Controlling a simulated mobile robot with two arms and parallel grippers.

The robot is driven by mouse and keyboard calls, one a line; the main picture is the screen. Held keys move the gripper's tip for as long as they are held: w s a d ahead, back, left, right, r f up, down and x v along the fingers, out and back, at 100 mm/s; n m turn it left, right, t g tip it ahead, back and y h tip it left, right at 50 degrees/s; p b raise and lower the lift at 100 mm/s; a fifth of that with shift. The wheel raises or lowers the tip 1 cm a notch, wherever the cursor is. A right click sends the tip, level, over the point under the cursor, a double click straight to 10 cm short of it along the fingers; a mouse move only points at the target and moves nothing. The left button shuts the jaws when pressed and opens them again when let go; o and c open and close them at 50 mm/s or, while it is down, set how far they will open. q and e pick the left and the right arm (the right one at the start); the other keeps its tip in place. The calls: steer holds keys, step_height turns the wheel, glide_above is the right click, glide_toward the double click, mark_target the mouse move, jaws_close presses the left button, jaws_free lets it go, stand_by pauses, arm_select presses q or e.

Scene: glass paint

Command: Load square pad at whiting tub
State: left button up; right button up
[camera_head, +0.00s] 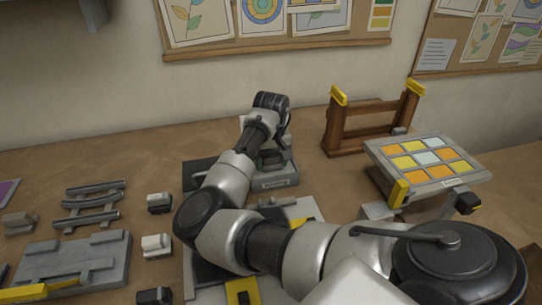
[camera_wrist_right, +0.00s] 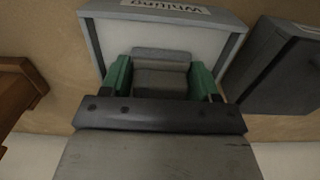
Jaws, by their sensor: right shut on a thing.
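The whiting tub (camera_head: 280,184) is a grey open box with a label, at the middle back of the bench. It also shows in the right wrist view (camera_wrist_right: 236,42), with pale white contents inside. My right gripper (camera_head: 270,156) reaches over the tub. In the wrist view its green fingers (camera_wrist_right: 160,82) are closed on a grey block, the square pad (camera_wrist_right: 160,78). The pad is over the white contents; I cannot tell whether it touches them. In the head view my arm and gripper hide much of the tub. My left gripper is not in view.
A dark tub (camera_wrist_right: 275,70) stands beside the whiting tub. A wooden frame (camera_head: 370,138) and a tilted panel of coloured squares (camera_head: 425,158) stand to the right.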

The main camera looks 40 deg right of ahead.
steer(key=shift+f+p, duration=0.15)
steer(key=shift+p, duration=0.3)
stand_by(1.6)
step_height(320, 180, up, 7)
steer(key=p, duration=0.9)
stand_by(0.6)
stand_by(0.4)
